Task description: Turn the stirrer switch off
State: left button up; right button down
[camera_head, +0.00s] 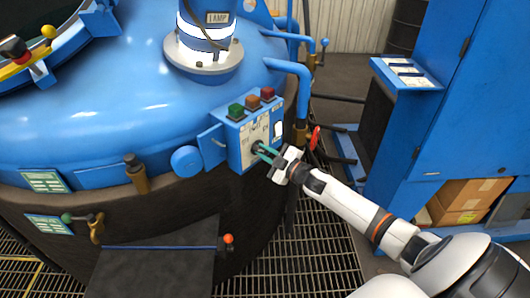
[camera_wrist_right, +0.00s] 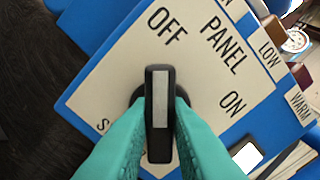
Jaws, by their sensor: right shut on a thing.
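The stirrer switch is a black rotary knob (camera_wrist_right: 160,75) with a pale stripe, on a cream label plate with a blue edge (camera_wrist_right: 110,62). The stripe runs nearly straight up the wrist picture, its upper end near the word OFF; ON is at the right. A label starting with S is mostly hidden behind a finger. My right gripper (camera_head: 264,155) is at the front of the blue control box (camera_head: 235,140). In the wrist view its teal fingers (camera_wrist_right: 160,125) are shut on the knob, one on each side. My left gripper is not in view.
Green (camera_head: 236,111), brownish and red (camera_head: 267,93) buttons sit on top of the box. A red-handled valve (camera_head: 315,138) and blue pipes stand right of it. A blue cabinet (camera_head: 470,100) stands right.

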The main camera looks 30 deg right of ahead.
jog(key=c, duration=1.4)
grip_release()
jog(key=shift+o, duration=0.2)
jog(key=shift+s+d+f, duration=0.1)
jog(key=shift+s+d, duration=0.05)
jog(key=shift+s, duration=0.45)
jog(key=v, duration=1)
jog(key=shift+s+b, duration=0.3)
jog(key=shift+s, duration=0.1)
